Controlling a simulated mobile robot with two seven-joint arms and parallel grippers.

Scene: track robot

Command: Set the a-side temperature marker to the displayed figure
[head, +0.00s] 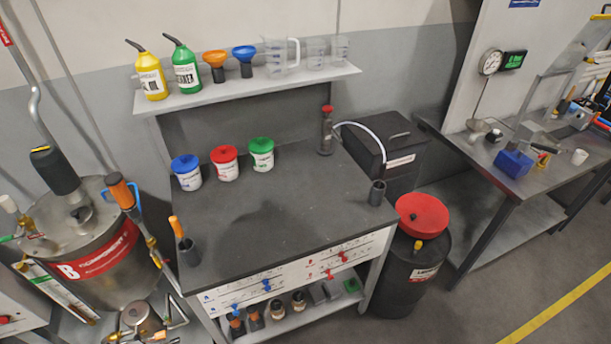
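A white scale panel (300,271) runs along the front edge of the dark workbench. Its left part carries scale rows with blue markers, one of them a blue marker (266,285) near the middle of the panel and another blue marker (235,309) at the lower left. Its right part carries an upper red marker (343,256) and a lower red marker (328,275). The printed figures and row labels are too small to read. A small display (514,60) with green characters hangs on the wall at the upper right; its figure is not legible. Neither of my grippers is in view.
The workbench (290,225) has a clear middle, with blue, red and green-lidded tubs (224,165) behind. A steel drum (90,255) marked B stands at the left. A black drum with a red funnel (422,215) stands right of the bench. A round dial (490,62) hangs beside the display.

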